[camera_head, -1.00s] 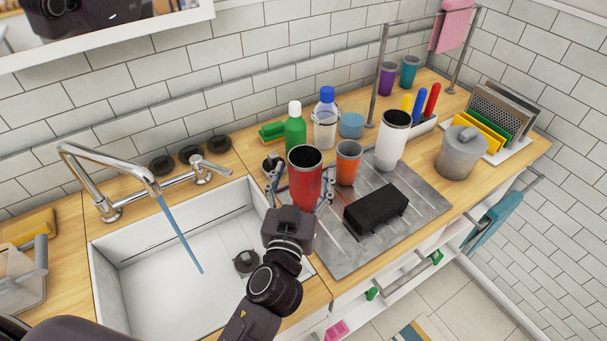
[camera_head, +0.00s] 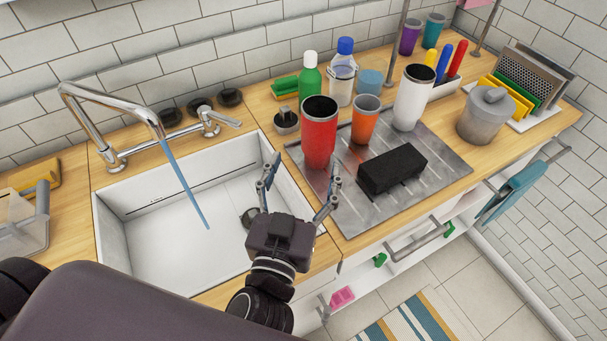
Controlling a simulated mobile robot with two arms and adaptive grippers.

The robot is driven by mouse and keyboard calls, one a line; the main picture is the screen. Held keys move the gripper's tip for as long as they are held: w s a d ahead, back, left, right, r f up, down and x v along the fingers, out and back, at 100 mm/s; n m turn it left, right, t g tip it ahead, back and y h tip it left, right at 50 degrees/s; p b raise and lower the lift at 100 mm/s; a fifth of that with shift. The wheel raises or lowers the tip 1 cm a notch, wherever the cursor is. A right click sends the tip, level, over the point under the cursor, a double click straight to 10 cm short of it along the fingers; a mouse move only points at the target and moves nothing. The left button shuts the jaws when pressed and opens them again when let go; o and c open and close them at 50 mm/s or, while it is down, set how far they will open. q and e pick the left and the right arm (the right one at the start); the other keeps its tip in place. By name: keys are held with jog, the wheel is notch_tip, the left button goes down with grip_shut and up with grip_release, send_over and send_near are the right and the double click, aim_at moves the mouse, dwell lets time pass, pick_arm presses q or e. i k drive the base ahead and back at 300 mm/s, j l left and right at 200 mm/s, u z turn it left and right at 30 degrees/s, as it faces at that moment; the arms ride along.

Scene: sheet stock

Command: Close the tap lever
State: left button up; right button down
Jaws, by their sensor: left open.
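The chrome tap (camera_head: 115,105) arches over the left part of the white sink (camera_head: 150,262). A blue stream of water (camera_head: 185,185) runs from its spout into the basin. The tap lever (camera_head: 222,121) is a short chrome handle at the right end of the tap's horizontal bar, pointing right. My left gripper (camera_head: 302,172) is open and empty, its two fingers spread and pointing toward the back wall. It is over the sink's right edge, to the right of and nearer than the lever, and apart from it. My right gripper is not in view.
A red cup (camera_head: 319,135) stands just beyond my right fingertip on the metal drainboard (camera_head: 432,180), with an orange cup (camera_head: 365,122), a white cup (camera_head: 411,98) and a black block (camera_head: 392,168). A green bottle (camera_head: 310,85) stands behind. Small dark knobs (camera_head: 200,107) sit behind the lever.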

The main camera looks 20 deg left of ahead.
aim_at(205, 113)
jog(key=k+l, duration=0.1)
jog(key=k, duration=0.9)
